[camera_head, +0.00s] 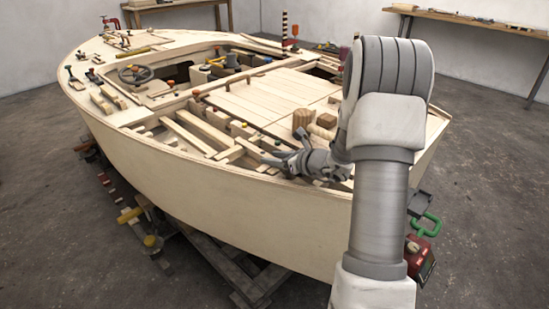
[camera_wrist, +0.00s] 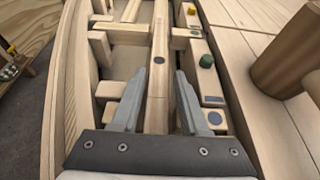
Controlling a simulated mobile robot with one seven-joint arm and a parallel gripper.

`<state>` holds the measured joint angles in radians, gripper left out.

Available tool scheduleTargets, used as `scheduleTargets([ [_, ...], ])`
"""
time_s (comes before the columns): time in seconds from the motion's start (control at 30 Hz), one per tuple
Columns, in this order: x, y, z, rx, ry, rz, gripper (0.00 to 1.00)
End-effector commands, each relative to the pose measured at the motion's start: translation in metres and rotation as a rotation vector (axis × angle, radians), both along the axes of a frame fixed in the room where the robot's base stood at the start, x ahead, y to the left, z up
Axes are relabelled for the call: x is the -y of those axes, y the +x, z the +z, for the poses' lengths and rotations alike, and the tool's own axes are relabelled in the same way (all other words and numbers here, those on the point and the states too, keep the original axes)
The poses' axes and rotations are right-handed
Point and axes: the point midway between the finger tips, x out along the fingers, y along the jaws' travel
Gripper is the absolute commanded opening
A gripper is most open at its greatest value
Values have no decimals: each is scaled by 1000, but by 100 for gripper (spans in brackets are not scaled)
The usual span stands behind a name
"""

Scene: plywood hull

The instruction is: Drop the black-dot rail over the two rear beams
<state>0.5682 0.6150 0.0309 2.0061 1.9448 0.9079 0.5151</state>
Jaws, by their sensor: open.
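A long pale wooden rail with a dark dot (camera_wrist: 158,90) runs lengthwise between the fingers in the wrist view. My gripper (camera_wrist: 160,73) is open, with one finger on each side of this rail. Whether the fingers touch it is unclear. Short crosswise wooden pieces show left of the rail, one farther off (camera_wrist: 128,28) and a nearer block (camera_wrist: 108,90); I cannot tell which are the two rear beams. In the head view my gripper (camera_head: 268,160) is low over the open hull frame near its close side, and the rail there is hard to make out.
A large brown cylinder (camera_wrist: 285,60) stands on the deck at right. The hull's side wall (camera_wrist: 66,90) rises at left.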

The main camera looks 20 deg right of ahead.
Motion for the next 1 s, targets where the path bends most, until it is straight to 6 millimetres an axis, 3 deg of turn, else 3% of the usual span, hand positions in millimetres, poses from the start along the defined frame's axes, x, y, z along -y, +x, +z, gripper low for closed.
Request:
scheduleTargets([
  [0.23,3,-20,8,-6,4,10,64],
  [0.7,46,-114,53,0,1,0,64],
  [1.0,60,-147,65,-1,2,-1,64],
])
